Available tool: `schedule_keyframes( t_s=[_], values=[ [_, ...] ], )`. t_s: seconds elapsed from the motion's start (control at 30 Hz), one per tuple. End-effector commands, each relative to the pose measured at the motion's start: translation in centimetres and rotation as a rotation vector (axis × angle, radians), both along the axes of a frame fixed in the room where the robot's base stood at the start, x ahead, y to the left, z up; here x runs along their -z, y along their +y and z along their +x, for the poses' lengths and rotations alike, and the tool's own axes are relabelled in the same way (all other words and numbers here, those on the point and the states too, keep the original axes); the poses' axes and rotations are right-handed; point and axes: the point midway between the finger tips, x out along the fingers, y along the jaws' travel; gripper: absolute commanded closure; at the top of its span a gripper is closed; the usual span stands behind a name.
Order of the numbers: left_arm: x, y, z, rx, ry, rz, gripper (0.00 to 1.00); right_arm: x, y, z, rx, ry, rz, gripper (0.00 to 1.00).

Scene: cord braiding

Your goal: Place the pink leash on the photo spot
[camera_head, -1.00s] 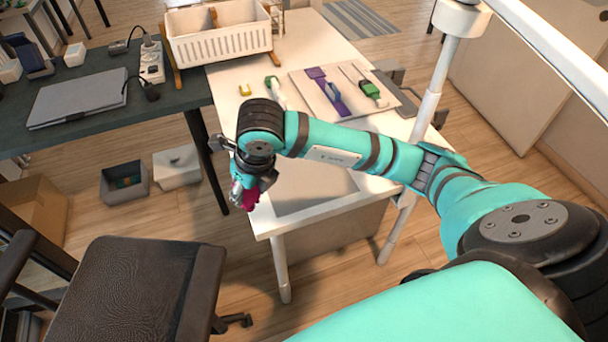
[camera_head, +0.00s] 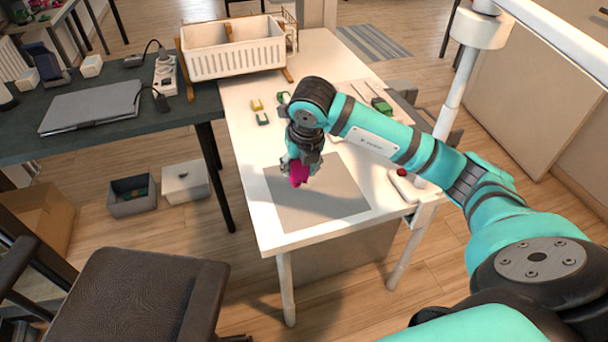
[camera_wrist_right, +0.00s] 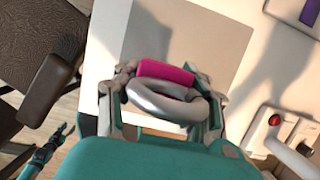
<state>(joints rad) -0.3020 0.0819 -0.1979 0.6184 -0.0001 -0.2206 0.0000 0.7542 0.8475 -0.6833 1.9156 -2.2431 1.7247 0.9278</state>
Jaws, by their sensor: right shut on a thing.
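The pink leash (camera_head: 299,173) is held in my right gripper (camera_head: 302,158), above the grey square photo spot (camera_head: 335,207) on the white table. In the right wrist view my right gripper (camera_wrist_right: 170,88) is shut on the leash, a bright pink band (camera_wrist_right: 165,72) with thick silver-grey loops between the fingers. The grey square (camera_wrist_right: 205,35) lies beyond it. I cannot tell the exact gap between leash and square. A dark and teal part at the lower left of the wrist view looks like my left gripper (camera_wrist_right: 45,153); its jaws are too small to read.
A white basket (camera_head: 232,60) stands at the table's back left. Small yellow and green pieces (camera_head: 260,112) lie behind my right gripper. A white box with a red button (camera_head: 402,184) is at the right edge. A dark desk with a laptop (camera_head: 92,107) adjoins on the left.

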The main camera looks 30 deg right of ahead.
Motion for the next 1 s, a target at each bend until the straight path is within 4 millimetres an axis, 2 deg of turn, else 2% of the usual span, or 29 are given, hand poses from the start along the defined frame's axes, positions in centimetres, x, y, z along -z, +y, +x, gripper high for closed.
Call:
schedule_keyframes(
  t_s=[0.1, 0.23, 0.47, 0.8, 0.83, 1.0],
  values=[
    [0.3, 0.0, 0.1, 0.000, -0.001, 0.000, 0.60, 0.2, -1.3, 0.4, 0.001, 0.000, 0.000, 0.89],
    [0.6, -0.1, 0.1, 0.001, -0.002, -0.001, 0.60, 0.7, -1.6, 0.5, 0.000, 0.001, 0.001, 0.89],
    [2.6, -0.2, 0.2, 0.002, -0.004, -0.003, 0.60, 3.8, -1.6, 0.5, -0.003, 0.001, 0.001, 0.89],
    [2.6, -0.4, 0.4, 0.002, -0.006, -0.005, 0.60, 4.0, -1.6, 0.5, -0.001, 0.000, 0.001, 0.89],
    [2.6, -0.4, 0.4, 0.002, -0.006, -0.005, 0.60, 4.0, -1.6, 0.5, -0.001, 0.000, 0.000, 0.57],
    [2.5, -0.4, 0.4, 0.002, -0.006, -0.005, 0.60, 3.9, -1.6, 0.5, -0.001, 0.000, 0.000, 0.35]
  ],
)
